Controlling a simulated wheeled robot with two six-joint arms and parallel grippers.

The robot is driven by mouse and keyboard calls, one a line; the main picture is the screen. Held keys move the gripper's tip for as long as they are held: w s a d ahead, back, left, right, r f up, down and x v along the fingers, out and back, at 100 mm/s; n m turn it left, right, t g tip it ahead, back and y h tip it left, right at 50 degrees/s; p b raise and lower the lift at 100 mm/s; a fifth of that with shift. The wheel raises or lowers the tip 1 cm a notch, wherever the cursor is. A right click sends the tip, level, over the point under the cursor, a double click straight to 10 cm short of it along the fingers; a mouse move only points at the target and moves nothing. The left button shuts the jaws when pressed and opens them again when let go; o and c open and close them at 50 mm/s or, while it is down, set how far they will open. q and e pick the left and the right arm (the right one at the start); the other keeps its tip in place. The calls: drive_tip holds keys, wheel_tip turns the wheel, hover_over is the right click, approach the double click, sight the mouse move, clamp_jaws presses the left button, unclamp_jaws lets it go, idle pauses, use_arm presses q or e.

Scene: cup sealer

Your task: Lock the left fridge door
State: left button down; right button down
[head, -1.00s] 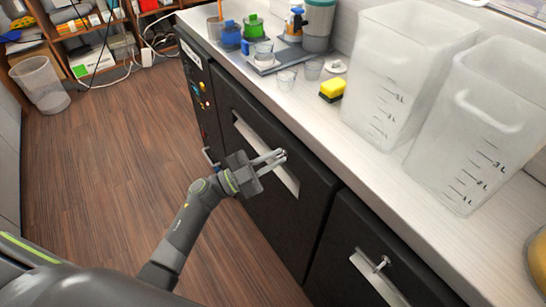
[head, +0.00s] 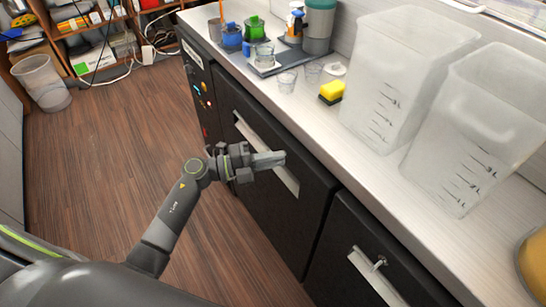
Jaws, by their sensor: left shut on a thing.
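The left fridge door (head: 262,205) is a dark panel under the counter, closed, with a long pale recessed handle strip (head: 287,180). My left gripper (head: 283,158) is at the upper right part of this strip. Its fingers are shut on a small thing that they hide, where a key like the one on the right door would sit. The right fridge door (head: 350,225) has a similar pale strip with a small metal key (head: 380,263) sticking out of it. My right gripper is not in view.
The wooden floor (head: 110,160) at left is clear, with a bin (head: 42,85) behind.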

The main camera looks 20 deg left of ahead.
use_arm(q)
drive_tip(key=shift+m, duration=0.6)
drive_tip(key=c, duration=1.6)
unclamp_jaws()
drive_tip(key=b+v, duration=0.3)
drive_tip(key=v, duration=1.4)
drive_tip(key=shift+a+r, duration=0.25)
drive_tip(key=shift+r, duration=0.1)
